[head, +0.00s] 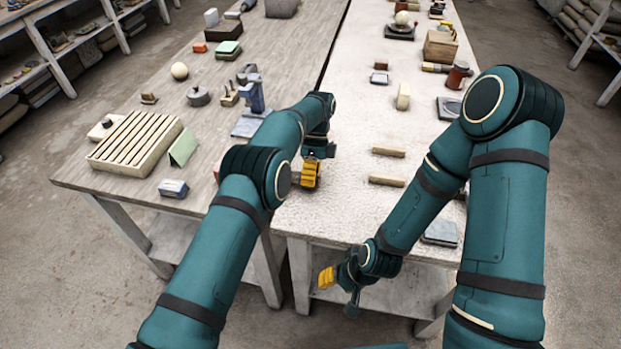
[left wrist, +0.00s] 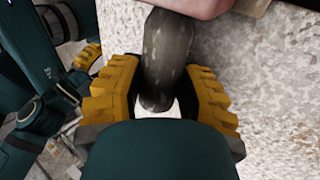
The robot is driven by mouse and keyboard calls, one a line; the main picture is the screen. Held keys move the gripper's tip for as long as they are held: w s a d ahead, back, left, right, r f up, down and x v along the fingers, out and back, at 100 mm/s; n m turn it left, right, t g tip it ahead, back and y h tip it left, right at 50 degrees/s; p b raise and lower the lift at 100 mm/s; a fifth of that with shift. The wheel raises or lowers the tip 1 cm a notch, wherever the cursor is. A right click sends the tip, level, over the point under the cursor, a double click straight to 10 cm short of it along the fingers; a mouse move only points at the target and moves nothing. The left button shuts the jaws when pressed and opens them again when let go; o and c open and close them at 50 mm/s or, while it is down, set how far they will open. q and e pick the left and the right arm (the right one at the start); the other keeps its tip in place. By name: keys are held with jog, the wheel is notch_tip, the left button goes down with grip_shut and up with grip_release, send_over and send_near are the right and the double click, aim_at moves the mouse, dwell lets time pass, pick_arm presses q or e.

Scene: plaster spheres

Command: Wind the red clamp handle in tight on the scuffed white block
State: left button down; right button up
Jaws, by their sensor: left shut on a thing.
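My left gripper (head: 311,174) is low over the near left part of the pale tabletop. In the left wrist view its yellow fingers (left wrist: 163,100) are shut on a dark grey, scuffed, round-ended bar (left wrist: 168,55). A pinkish-brown thing (left wrist: 190,6) shows at the bar's far end, cut off by the picture edge. No clearly red clamp handle or scuffed white block can be made out; my left arm hides part of the table there. My right gripper (head: 338,285) hangs beyond the table's front edge. Its finger opening cannot be judged.
Two tan sticks (head: 387,152) lie right of my left gripper. A cream block (head: 403,96) stands farther back. On the wooden table at left are a slatted rack (head: 136,139) and a blue-grey upright tool (head: 252,92). Bare pale tabletop (head: 340,130) lies between.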

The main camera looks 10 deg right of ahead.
pick_arm(q)
jog(key=c, duration=0.6)
grip_release()
jog(key=shift+o, duration=0.2)
notch_tip(320, 180, up, 10)
